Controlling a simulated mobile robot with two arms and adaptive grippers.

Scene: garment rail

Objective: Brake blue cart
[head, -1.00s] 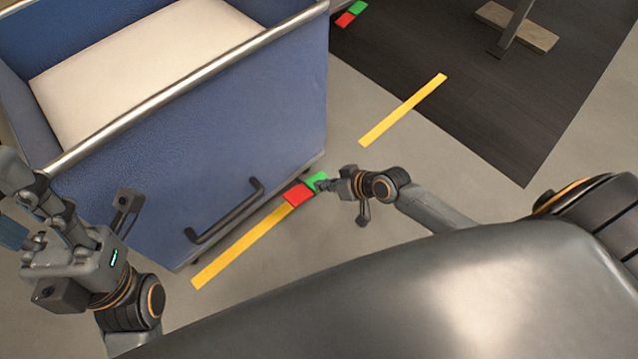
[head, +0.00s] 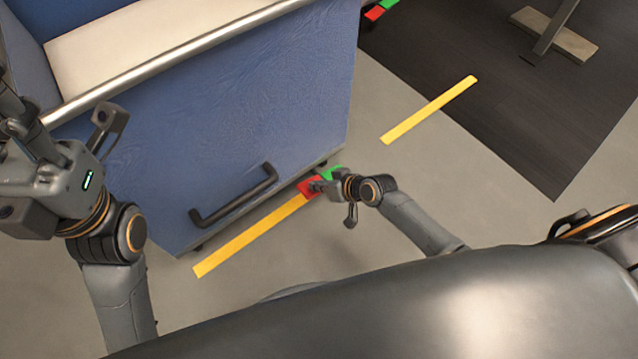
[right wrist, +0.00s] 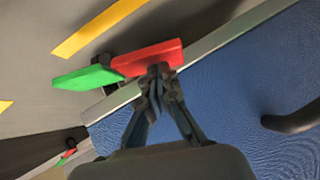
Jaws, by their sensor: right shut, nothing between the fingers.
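The blue cart (head: 250,130) fills the upper left of the head view, with a metal top rail and a dark handle (head: 235,197) low on its near side. At its lower edge is a pedal pair, a red pedal (head: 308,186) and a green pedal (head: 333,171). They also show in the right wrist view, red (right wrist: 148,58) and green (right wrist: 88,77). My right gripper (head: 316,184) is shut and empty, its fingertips at the red pedal, seemingly touching it. My left gripper (head: 30,135) is raised beside the cart at the left; its fingers are partly cut off.
Yellow floor strips (head: 250,237) lie beside the cart and farther right (head: 430,110). A dark mat (head: 500,110) carries a stand foot (head: 555,37). Another red pedal (head: 375,13) shows at the cart's far corner. Bare grey floor lies between cart and mat.

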